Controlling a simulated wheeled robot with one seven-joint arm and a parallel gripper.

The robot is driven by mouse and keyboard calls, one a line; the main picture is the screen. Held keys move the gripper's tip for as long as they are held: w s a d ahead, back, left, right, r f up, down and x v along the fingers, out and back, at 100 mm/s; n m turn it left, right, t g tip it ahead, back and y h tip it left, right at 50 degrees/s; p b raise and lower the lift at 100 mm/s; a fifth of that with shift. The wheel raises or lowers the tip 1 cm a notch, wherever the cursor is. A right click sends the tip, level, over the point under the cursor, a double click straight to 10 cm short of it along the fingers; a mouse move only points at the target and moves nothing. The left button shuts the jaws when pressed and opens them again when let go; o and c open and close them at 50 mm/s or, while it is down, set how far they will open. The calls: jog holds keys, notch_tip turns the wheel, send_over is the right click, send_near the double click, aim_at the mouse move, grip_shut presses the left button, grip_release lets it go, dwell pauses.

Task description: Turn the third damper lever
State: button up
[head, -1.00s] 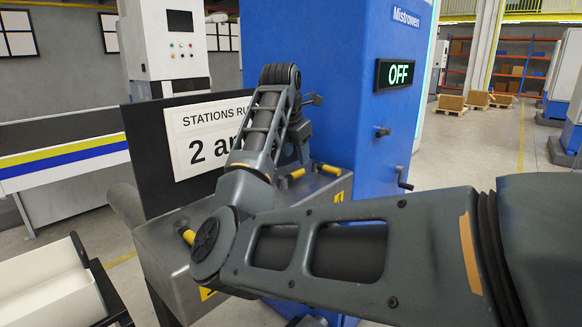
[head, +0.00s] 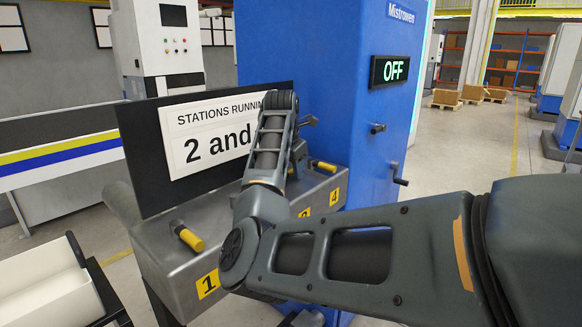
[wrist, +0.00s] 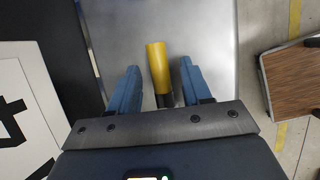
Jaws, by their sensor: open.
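A grey metal box (head: 150,262) carries yellow-handled damper levers along its top and yellow number plates on its front. The lever above plate 1 (head: 187,236) and the lever above plate 4 (head: 323,166) are visible. My arm hides the middle levers and partly covers a plate (head: 304,213) that looks like 3. In the wrist view, my open gripper (wrist: 158,78) has its two blue fingers on either side of a yellow lever handle (wrist: 157,66), with visible gaps. Which lever this is cannot be told for certain. In the head view, my fingers are mostly hidden behind the wrist.
A black board (head: 140,150) with a white sign (head: 185,120) stands behind the levers; the sign begins "STATIONS RUNNING 2 and". A wood-topped surface (wrist: 292,82) is at the right in the wrist view.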

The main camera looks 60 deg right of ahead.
jog(key=shift+c, duration=0.4)
grip_shut()
